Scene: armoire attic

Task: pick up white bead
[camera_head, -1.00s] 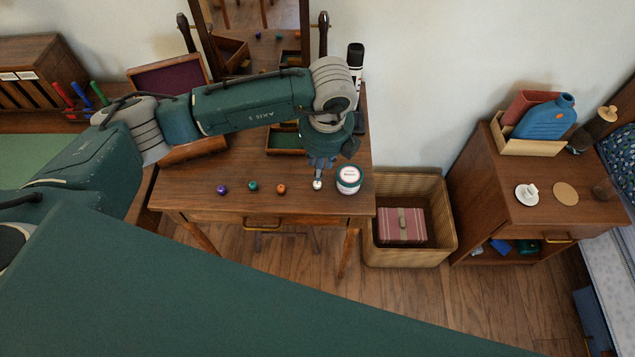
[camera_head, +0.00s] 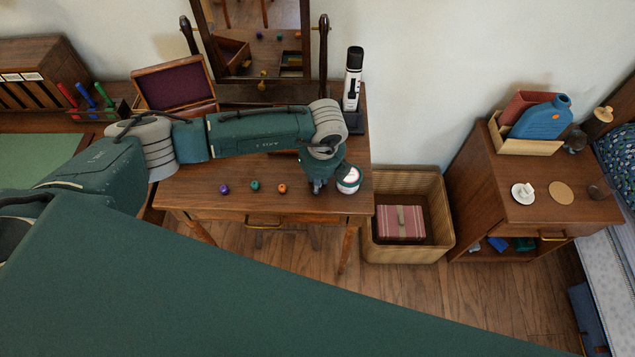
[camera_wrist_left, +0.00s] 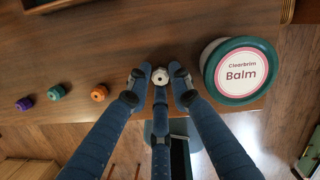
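The white bead (camera_wrist_left: 160,75) is on the wooden table (camera_head: 222,205), close to its front edge, in the left wrist view. My left gripper (camera_wrist_left: 160,88) is open, with its blue fingers spread around the bead and a small gap showing on both sides. In the head view my left gripper (camera_head: 317,188) points down at the table just left of the balm jar and hides the bead. My right gripper is not in view.
The balm jar (camera_head: 348,179) stands close to the right of the gripper; it also shows in the left wrist view (camera_wrist_left: 240,70). Purple (camera_head: 224,189), teal (camera_head: 255,186) and orange (camera_head: 282,188) beads lie to the left. A wicker basket (camera_head: 447,225) stands on the floor to the right.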

